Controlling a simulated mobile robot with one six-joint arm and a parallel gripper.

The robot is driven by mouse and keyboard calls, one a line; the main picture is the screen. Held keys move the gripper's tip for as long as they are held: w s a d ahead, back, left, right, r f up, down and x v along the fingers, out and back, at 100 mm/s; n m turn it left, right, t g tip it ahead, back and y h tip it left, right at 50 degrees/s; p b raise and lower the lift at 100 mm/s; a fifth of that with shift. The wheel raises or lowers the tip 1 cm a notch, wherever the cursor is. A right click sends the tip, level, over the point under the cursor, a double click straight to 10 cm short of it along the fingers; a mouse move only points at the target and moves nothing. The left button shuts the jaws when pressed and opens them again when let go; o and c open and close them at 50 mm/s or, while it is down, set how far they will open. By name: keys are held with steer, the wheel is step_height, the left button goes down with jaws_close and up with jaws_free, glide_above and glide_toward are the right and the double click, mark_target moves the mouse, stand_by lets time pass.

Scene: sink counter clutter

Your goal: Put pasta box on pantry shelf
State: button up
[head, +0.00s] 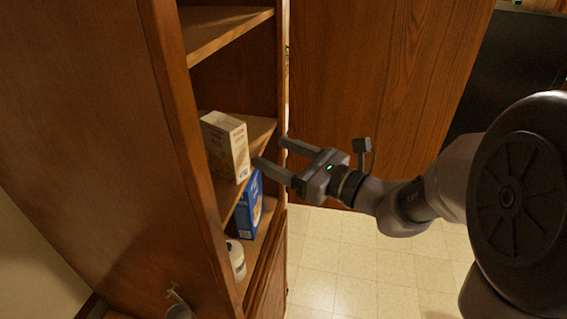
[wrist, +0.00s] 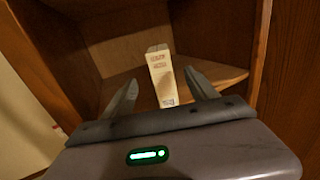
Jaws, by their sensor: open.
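A cream box with small print (head: 226,146) stands upright on the middle shelf of the wooden pantry (head: 112,120); I take it as the pasta box, though its label is too small to read. The box (wrist: 162,76) also shows in the wrist view, on the corner shelf (wrist: 215,76), between and beyond my fingertips. My gripper (head: 270,151) is open and empty just outside the shelf's front edge, to the right of the box. In the wrist view my gripper's two fingers (wrist: 160,80) are spread apart, with no visible contact on the box.
A blue box (head: 248,206) and a white round container (head: 236,260) stand on the shelf below. An upper shelf (head: 225,30) is above the cream box. A wooden panel (head: 385,90) stands behind my gripper. The tiled floor (head: 345,265) below is clear.

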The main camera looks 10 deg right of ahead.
steer(key=s+a+f+n+g+h, duration=0.2)
steer(key=s+a+f+n+g, duration=0.15)
steer(key=s+n, duration=0.45)
steer(key=s+a+f+n+g+h, duration=0.2)
steer(key=s+n+g, duration=0.35)
steer(key=s, duration=0.45)
steer(key=s+d+f+n+t+h, duration=0.2)
steer(key=s+d+n+t+h, duration=0.1)
steer(key=s+d+n+h, duration=0.5)
steer(key=w+d+f+b, duration=0.1)
steer(key=f+b, duration=1.8)
steer(key=b, duration=0.1)
steer(key=w+d+f+b, duration=0.1)
steer(key=w+f+b, duration=0.1)
steer(key=f+b, duration=1.8)
steer(key=shift+d+f+n+y, duration=0.3)
steer(key=shift+n+y, duration=0.05)
steer(key=shift+y, duration=0.05)
